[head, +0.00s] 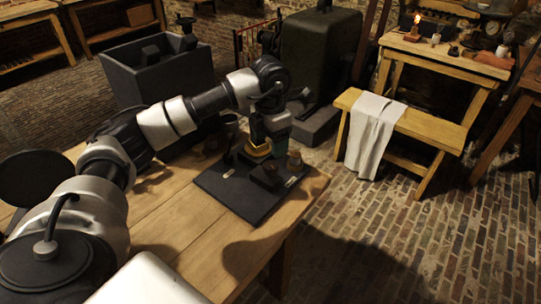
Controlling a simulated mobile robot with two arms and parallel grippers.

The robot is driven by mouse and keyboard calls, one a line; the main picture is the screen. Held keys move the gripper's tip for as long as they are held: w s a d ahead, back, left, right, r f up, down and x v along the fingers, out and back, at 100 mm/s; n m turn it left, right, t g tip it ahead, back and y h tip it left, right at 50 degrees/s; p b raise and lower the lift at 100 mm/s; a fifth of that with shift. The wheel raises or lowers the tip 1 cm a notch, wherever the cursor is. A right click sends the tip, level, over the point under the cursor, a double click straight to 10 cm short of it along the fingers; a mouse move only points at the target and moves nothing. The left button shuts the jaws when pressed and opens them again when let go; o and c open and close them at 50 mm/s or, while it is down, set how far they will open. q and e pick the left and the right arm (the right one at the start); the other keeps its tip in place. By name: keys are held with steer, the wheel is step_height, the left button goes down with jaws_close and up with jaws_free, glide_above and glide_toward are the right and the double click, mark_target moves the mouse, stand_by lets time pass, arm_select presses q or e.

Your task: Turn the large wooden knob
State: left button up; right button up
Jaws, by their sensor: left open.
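A dark flat board (243,203) lies on the wooden table and bears several small fittings. My left gripper (268,138) reaches over the far part of the board, pointing down and open. A yellowish wooden piece (257,150) sits just below its fingers; I cannot tell whether they touch it. A small brown knob-like piece (295,160) stands at the board's right side, just right of the gripper. I cannot tell for sure which of these is the large wooden knob. A dark block (265,176) sits nearer on the board. My right gripper is not in view.
The wooden table (180,250) has free room left of and in front of the board. Small jars (212,143) stand behind the board, partly hidden by my arm. A bench (425,128) with a white cloth (372,135) stands beyond on the brick floor.

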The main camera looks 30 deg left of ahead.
arm_select(q)
steer(key=shift+r, duration=1.45)
